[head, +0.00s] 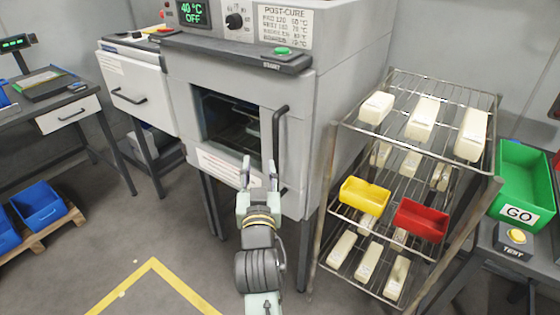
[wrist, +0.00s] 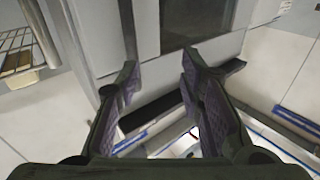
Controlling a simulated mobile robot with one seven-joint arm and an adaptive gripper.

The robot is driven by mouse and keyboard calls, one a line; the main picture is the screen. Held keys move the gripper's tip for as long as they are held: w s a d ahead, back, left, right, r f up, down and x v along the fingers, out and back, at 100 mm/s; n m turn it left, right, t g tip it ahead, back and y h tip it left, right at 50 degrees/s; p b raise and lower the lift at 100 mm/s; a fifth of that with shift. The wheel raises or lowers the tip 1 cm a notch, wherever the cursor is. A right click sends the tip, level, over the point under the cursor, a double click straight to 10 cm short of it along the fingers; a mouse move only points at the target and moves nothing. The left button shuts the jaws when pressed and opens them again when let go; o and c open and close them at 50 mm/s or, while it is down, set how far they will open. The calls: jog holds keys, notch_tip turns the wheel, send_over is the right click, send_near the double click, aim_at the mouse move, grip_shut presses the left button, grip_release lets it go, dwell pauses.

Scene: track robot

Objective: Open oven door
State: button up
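The grey oven (head: 345,110) stands at centre, its display reading 40 °C OFF. Its door (head: 285,165) looks shut, with a dark window (head: 230,125); the window also shows at the top of the wrist view (wrist: 190,22). A black vertical handle (head: 276,135) is on the door's right side. My gripper (head: 259,172) is in front of the door, near the handle's lower part. In the wrist view my gripper (wrist: 160,82) is open, fingers apart.
A wire rack (head: 345,150) with pale blocks, a yellow bin (head: 364,195) and a red bin (head: 420,219) stands close on the right. A drawer cabinet (head: 135,85) adjoins the oven on the left. The floor in front (head: 110,240) is clear, with yellow tape.

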aim_at(276, 154)
jog(key=d+f+h, duration=0.1)
jog(key=d+f, duration=0.1)
jog(key=d, duration=0.2)
jog(key=shift+g, duration=0.4)
jog(key=w+b, duration=0.7)
jog(key=w, duration=0.1)
jog(key=shift+w+a, duration=0.15)
jog(key=shift+w, duration=0.2)
jog(key=shift+w+f, duration=0.15)
jog(key=shift+w, duration=0.65)
jog(key=shift+c, duration=0.2)
grip_shut()
